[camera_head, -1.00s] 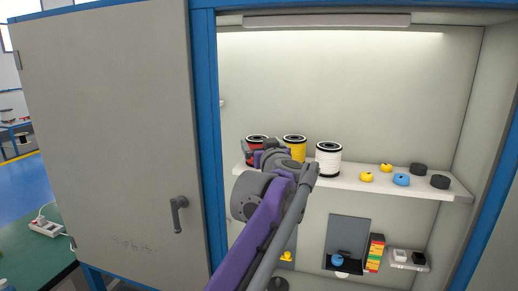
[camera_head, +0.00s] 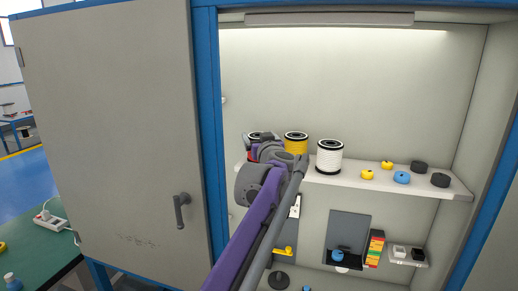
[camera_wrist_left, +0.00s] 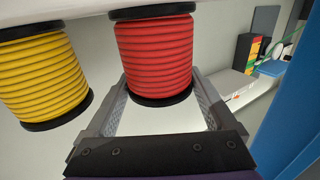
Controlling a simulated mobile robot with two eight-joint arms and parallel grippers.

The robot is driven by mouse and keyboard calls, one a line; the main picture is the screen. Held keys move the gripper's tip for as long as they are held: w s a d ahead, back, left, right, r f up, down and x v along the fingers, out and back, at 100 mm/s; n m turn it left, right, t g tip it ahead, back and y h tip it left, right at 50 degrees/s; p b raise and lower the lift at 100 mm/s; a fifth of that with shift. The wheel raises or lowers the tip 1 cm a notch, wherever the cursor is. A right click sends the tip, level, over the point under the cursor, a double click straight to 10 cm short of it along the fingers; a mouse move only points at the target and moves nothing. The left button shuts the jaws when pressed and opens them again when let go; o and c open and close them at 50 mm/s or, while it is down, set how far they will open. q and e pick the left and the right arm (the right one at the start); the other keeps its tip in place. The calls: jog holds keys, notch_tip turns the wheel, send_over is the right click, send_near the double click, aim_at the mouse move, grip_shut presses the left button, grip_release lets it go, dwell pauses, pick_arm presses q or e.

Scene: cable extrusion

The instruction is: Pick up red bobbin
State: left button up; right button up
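The red bobbin stands on the cabinet shelf, mostly hidden behind my left wrist in the head view. The left wrist view shows the red bobbin (camera_wrist_left: 155,52) clearly, with red windings and black end flanges. My left gripper (camera_wrist_left: 160,85) is open, its two fingers spread to either side of the bobbin's flange end in that view. Gaps show near the fingers; I cannot tell whether either touches the bobbin. My right gripper is not in view.
A yellow bobbin (camera_head: 296,144) stands close beside the red one, then a white bobbin (camera_head: 329,157). Small yellow, blue and black parts lie farther right on the shelf (camera_head: 345,182). The grey cabinet door (camera_head: 110,130) stands open at left. Boxes and small parts sit below.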

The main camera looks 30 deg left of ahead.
pick_arm(q)
jog(key=c, duration=0.5)
